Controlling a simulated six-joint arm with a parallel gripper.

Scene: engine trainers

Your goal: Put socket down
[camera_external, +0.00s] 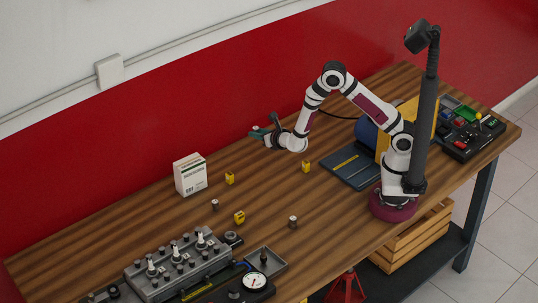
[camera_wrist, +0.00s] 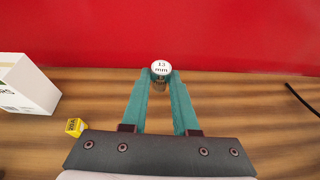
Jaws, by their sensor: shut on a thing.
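A small metal socket with a white cap marked "13 mm" (camera_wrist: 161,69) sits between the tips of my gripper's teal fingers (camera_wrist: 160,80) in the wrist view. My gripper (camera_external: 259,132) is shut on this socket. In the external view the gripper is held out level above the back part of the wooden table (camera_external: 330,220), towards the red wall. The socket is too small to make out clearly there. Two other small metal sockets, one (camera_external: 215,204) and another (camera_external: 293,221), stand on the table nearer the front.
A white box (camera_external: 190,174) stands left of my gripper; it also shows in the wrist view (camera_wrist: 27,84). Small yellow blocks (camera_external: 230,178) lie about the table. A grey engine block (camera_external: 178,265) is at the front left. A dark blue case (camera_external: 352,167) lies to the right.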

